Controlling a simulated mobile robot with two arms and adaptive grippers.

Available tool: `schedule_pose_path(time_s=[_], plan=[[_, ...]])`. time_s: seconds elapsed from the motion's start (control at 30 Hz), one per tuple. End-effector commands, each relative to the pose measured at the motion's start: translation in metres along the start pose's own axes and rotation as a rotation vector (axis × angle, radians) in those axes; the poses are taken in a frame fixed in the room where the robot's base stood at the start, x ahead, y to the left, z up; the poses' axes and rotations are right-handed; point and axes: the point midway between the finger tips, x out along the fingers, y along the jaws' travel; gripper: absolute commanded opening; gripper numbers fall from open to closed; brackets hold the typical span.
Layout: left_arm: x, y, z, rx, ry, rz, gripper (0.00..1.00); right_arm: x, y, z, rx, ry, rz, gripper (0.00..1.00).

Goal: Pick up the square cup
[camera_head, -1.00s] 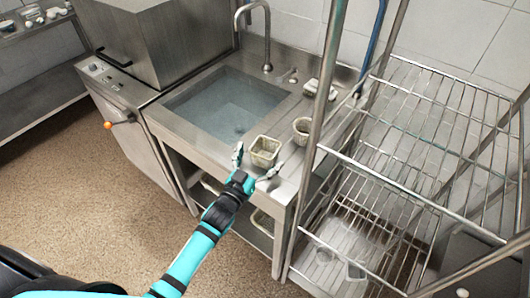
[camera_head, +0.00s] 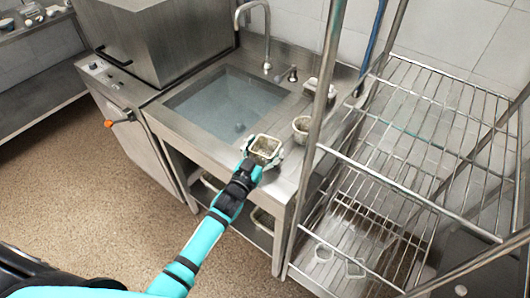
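The square cup (camera_head: 267,144), a pale, open-topped cup with a dark inside, is at the front edge of the steel counter, right of the sink. My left gripper (camera_head: 263,157) reaches it from the front, and its fingers are closed in against the cup's two sides. The cup is upright. Its underside and its lower front are hidden by the gripper, so I cannot tell whether it is clear of the counter. My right gripper is not in view.
A round cup (camera_head: 301,127) stands on the counter right of the square cup. The water-filled sink (camera_head: 225,100) and tap (camera_head: 266,40) lie behind. A wire rack (camera_head: 420,150) with upright posts stands close on the right. Open floor (camera_head: 100,200) lies at the left.

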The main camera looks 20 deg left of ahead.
Motion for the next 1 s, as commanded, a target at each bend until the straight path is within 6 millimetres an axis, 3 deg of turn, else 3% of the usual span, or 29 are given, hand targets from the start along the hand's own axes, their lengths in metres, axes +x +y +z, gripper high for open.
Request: schedule_pose_path(time_s=[0.57,0.87,1.0], plan=[[0.000,0.000,-0.003,0.001,-0.001,0.000,0.62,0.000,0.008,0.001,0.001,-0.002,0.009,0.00],[0.000,0.000,-0.037,0.002,0.003,0.001,0.62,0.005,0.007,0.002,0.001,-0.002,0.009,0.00],[-0.032,-0.004,-0.035,0.001,-0.005,0.001,0.62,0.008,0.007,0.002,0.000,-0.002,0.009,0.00]])
